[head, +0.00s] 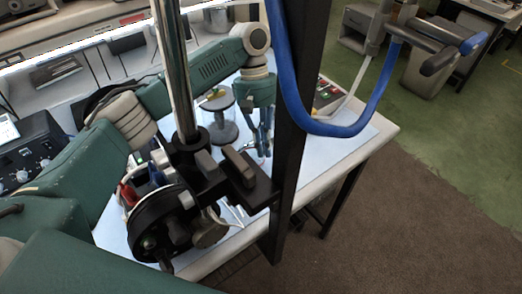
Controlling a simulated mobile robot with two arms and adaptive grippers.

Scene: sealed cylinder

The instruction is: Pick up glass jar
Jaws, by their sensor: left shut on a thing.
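My left arm reaches over the bench from the left, and its gripper (262,143) points down at the bench's right part, close to the black post. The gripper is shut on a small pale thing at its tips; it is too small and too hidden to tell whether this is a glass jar. A clear glass cylinder with a dark spool-like part (219,126) stands upright on the bench, left of the gripper and apart from it in the picture. My right gripper is not in view.
A black post (297,130), a blue hose (349,130) and a chrome pole (176,75) cross the near view and hide part of the bench (345,139). A small panel with coloured buttons (327,94) lies at the bench's right. A black device with knobs (35,150) stands at the left.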

